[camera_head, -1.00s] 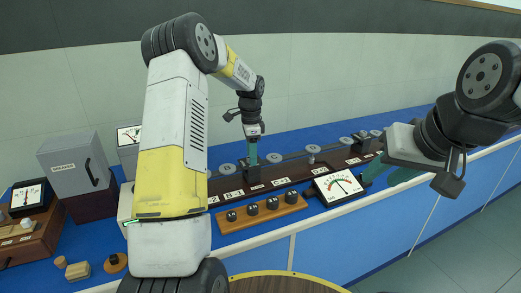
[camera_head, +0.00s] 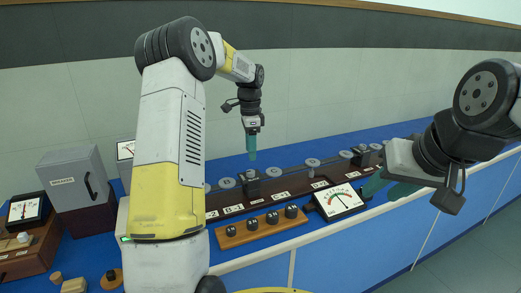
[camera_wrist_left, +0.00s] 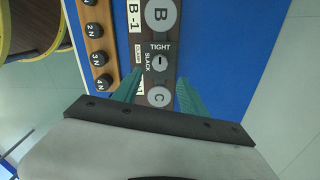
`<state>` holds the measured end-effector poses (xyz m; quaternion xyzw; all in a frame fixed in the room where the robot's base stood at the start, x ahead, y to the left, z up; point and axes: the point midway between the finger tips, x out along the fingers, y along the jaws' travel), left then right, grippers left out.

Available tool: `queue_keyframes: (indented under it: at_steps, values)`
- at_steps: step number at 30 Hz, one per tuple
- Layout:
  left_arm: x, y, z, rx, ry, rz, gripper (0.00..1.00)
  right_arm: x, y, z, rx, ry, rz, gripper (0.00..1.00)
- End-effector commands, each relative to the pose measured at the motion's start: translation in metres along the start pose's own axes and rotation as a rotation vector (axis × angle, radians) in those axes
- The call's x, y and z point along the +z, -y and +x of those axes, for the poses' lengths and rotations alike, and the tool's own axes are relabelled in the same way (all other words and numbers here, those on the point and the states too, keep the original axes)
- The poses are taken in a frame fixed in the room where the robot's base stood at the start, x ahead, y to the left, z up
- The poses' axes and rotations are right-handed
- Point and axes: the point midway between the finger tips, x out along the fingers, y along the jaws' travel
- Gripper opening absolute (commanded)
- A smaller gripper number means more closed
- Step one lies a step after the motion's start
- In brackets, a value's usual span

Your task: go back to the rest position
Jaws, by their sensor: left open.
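My left gripper (camera_head: 252,147) hangs fingers down above the dark bench rail with its discs. In the left wrist view its two teal fingers (camera_wrist_left: 160,92) are spread apart, with nothing between them. Below them that view shows the knob (camera_wrist_left: 159,63) between TIGHT and SLACK, and discs B (camera_wrist_left: 158,14) and C (camera_wrist_left: 159,96). My right gripper (camera_head: 388,186) is at the right, beside the dial meter; its teal fingers are partly hidden and their gap is unclear.
The dial meter (camera_head: 341,200) stands near the front edge of the blue bench. A wooden block with several dark weights (camera_head: 253,224) lies left of it. A grey cabinet (camera_head: 74,180) and another meter (camera_head: 24,210) stand at the left.

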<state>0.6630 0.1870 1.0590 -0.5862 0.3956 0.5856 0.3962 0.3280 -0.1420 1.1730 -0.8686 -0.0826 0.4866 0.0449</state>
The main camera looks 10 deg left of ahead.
Motion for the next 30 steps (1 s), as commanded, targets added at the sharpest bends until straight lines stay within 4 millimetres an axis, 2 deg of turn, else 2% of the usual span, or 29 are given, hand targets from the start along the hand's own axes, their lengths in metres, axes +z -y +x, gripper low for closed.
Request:
queue_keyframes:
  at_steps: [4, 8, 12, 18, 24, 30]
  values:
    - [0.001, -0.007, -0.01, -0.013, -0.005, -0.02, 0.5, 0.0, 0.0, 0.0, 0.0, 0.0, 0.0, 0.36]
    - [0.004, -0.032, -0.043, -0.059, -0.027, -0.106, 0.5, 0.0, 0.0, 0.0, 0.0, 0.0, 0.0, 0.36]
    - [0.015, -0.079, -0.086, -0.121, -0.079, -0.26, 0.5, 0.0, 0.0, 0.0, 0.0, 0.0, 0.0, 0.36]
    - [0.035, -0.154, -0.126, -0.187, -0.189, -0.504, 0.5, 0.0, 0.0, 0.0, 0.0, 0.0, 0.0, 0.36]
    - [0.058, -0.231, -0.139, -0.214, -0.336, -0.753, 0.5, 0.0, 0.0, 0.0, 0.0, 0.0, 0.0, 0.36]
    - [0.075, -0.294, -0.129, -0.197, -0.489, -0.969, 0.5, 0.0, 0.0, 0.0, 0.0, 0.0, 0.0, 0.36]
